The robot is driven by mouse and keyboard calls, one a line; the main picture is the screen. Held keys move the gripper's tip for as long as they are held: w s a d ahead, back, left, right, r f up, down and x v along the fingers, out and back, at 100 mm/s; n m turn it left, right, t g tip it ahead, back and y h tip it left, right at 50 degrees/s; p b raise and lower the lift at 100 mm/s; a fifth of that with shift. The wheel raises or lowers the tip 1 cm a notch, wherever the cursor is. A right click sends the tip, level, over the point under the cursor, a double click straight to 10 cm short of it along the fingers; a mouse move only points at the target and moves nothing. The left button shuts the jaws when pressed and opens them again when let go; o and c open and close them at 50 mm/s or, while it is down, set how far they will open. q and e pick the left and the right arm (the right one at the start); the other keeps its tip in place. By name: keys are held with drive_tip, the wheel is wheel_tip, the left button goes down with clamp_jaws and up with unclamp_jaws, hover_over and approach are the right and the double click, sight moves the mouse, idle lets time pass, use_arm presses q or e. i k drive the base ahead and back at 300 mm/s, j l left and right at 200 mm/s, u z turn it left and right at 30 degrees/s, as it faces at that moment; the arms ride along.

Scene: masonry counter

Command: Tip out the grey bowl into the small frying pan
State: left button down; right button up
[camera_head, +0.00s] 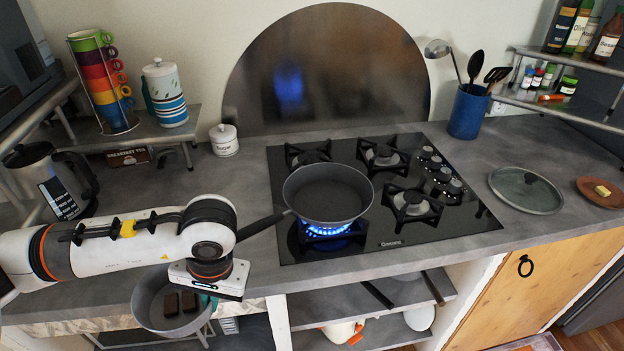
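The grey bowl (144,294) is at the lower left, in front of the counter's front edge, with several dark brown pieces (180,303) inside. My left gripper (208,294) points down at the bowl's right rim and appears shut on it; its fingertips are mostly hidden. The bowl looks about level. The small dark frying pan (328,192) sits empty on the front left burner, over a blue flame (327,230). Its handle (262,227) points left toward my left wrist, and my arm hides the handle's end. My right gripper is not in view.
The black gas hob (440,232) has several other burners, all bare. A lid (525,190) and a wooden plate with a yellow piece (602,191) lie right. A kettle (55,180) and sugar jar (224,139) stand left. A blue utensil pot (467,112) is behind.

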sight(329, 195)
drive_tip(key=i+j+z, duration=0.15)
drive_tip(key=j+z, duration=0.35)
drive_tip(key=j, duration=0.2)
drive_tip(key=j+z, duration=0.45)
drive_tip(key=j, duration=0.3)
drive_tip(key=i+j+z, duration=0.1)
drive_tip(key=z, duration=0.15)
drive_tip(key=i+l, duration=0.65)
drive_tip(key=l, duration=0.15)
